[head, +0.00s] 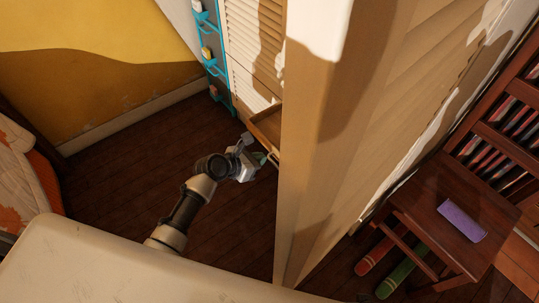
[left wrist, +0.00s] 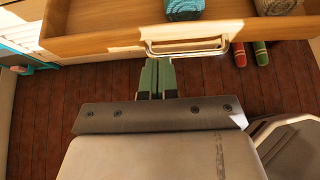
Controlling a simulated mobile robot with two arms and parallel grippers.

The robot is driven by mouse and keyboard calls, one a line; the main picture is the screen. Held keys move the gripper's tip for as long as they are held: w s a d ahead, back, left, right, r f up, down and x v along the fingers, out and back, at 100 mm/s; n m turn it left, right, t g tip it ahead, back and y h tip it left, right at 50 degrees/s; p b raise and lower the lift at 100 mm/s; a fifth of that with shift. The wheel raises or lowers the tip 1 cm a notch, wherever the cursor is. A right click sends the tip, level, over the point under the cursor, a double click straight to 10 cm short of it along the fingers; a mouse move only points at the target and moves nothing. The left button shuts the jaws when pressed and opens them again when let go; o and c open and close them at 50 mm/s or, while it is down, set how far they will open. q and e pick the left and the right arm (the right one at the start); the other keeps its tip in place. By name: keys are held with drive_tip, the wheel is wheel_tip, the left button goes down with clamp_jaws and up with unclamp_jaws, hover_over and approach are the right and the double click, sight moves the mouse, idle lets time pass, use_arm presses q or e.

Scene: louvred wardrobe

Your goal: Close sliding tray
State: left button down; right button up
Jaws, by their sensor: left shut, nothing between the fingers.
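The wooden sliding tray (head: 266,122) sticks out of the louvred wardrobe (head: 245,45); the wardrobe's open door partly hides it in the head view. In the left wrist view the tray's front (left wrist: 95,48) spans the top, with a metal bar handle (left wrist: 187,47) on it. My left gripper (head: 262,158) is by the tray front. Its green fingers (left wrist: 158,62) are together and empty, just below the handle's left part in the left wrist view. I cannot tell whether they touch it. My right gripper is not in view.
The louvred door (head: 310,150) stands tall right of my left arm. A teal rack (head: 207,50) hangs beside the wardrobe. A dark wooden desk or chair (head: 425,215) is at the right. A teal rolled item (left wrist: 184,9) lies in the tray. Floor left of my arm is clear.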

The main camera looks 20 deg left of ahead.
sight(276, 152)
use_arm(q)
drive_tip(key=shift+w+d+b, duration=0.35)
drive_tip(key=shift+w+d, duration=0.95)
drive_tip(key=shift+w, duration=0.3)
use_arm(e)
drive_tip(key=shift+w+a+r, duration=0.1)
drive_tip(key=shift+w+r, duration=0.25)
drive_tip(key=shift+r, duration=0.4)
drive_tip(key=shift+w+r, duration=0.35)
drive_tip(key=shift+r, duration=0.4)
